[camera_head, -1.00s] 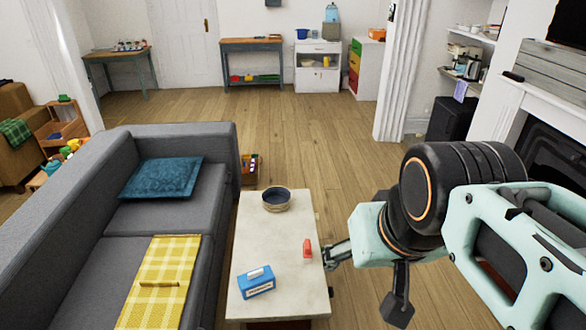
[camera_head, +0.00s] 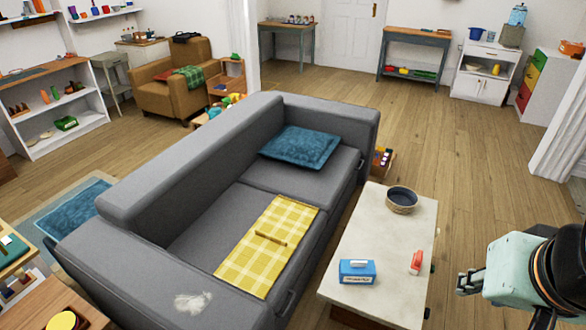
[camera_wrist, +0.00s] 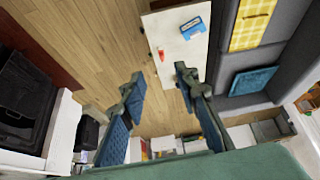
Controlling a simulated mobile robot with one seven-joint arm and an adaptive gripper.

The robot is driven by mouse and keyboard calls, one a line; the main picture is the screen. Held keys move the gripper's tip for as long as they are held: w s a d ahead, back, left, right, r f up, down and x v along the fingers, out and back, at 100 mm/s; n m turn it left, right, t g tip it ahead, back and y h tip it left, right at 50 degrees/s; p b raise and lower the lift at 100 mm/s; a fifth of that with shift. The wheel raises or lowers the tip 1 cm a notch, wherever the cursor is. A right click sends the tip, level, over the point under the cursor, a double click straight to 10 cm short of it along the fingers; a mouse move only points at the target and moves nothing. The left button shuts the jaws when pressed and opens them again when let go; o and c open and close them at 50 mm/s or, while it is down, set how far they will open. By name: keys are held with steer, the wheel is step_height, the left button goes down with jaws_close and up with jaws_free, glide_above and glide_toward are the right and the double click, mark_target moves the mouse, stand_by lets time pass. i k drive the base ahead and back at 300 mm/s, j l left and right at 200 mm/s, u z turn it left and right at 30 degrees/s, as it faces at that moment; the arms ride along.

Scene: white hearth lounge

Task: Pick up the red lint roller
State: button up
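The red lint roller (camera_head: 416,262), red with a whitish part, lies on the pale coffee table (camera_head: 372,235) near its right edge. My gripper (camera_head: 468,283) is to the right of the table, apart from the roller. The wrist view shows the roller (camera_wrist: 161,54) small, beyond and between the two spread fingers. My gripper (camera_wrist: 160,74) is open there with nothing between its fingers.
A blue box (camera_head: 357,272) with a white label lies left of the roller. A dark round bowl (camera_head: 402,200) sits at the table's far end. A grey sofa (camera_head: 195,180) stands to the left. The wooden floor (camera_head: 480,190) right of the table is clear.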

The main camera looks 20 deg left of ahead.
mark_target(416, 261)
steer(key=u, duration=1.65)
steer(key=l+z, duration=0.1)
steer(key=z, duration=1.7)
steer(key=i+l+z, duration=0.2)
steer(key=l+z, duration=0.15)
steer(key=l, duration=0.15)
steer(key=i+l+z, duration=0.6)
steer(key=l+z, duration=0.15)
steer(key=i+l+u, duration=0.15)
steer(key=i, duration=0.35)
steer(key=i+l+u, duration=0.15)
steer(key=i+l, duration=0.2)
steer(key=i, duration=0.1)
